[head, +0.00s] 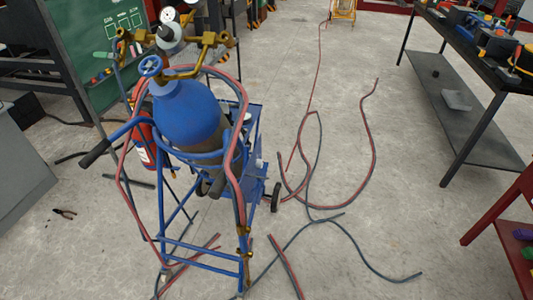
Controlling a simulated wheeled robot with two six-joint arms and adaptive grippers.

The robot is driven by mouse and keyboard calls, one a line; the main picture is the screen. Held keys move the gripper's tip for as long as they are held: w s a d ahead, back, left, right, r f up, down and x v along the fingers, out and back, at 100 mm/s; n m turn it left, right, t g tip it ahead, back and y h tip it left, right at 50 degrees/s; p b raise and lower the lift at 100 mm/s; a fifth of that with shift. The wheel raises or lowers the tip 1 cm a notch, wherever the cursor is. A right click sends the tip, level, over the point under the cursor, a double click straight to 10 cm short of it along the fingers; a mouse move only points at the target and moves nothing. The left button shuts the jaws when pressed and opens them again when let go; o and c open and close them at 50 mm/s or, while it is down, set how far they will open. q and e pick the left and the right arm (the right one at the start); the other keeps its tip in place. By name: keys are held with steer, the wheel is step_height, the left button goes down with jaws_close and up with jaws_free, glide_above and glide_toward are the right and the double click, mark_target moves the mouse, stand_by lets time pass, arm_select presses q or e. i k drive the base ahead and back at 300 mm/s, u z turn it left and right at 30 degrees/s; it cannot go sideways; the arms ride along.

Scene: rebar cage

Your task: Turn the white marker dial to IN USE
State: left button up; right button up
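A blue gas cylinder (190,115) stands tilted in a blue wheeled cart (200,255) left of centre in the head view. Brass fittings (205,42) and a blue handwheel (150,66) sit at its top. A white round part (170,36) with a grey centre shows among the fittings; it may be the marker dial, but I cannot tell. A small white-faced gauge (167,14) is just above it. No lettering such as IN USE is readable. Neither of my grippers is in view.
Red and dark hoses (375,130) loop around the cart and over the concrete floor. A red extinguisher (142,140) is at the cart's left. A green board (105,40) stands behind. A dark workbench (455,30) with tools is at right. Pliers (64,213) lie on the floor.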

mark_target(259, 162)
steer(key=z, duration=1.25)
steer(key=i, duration=3.75)
steer(key=u, duration=3.15)
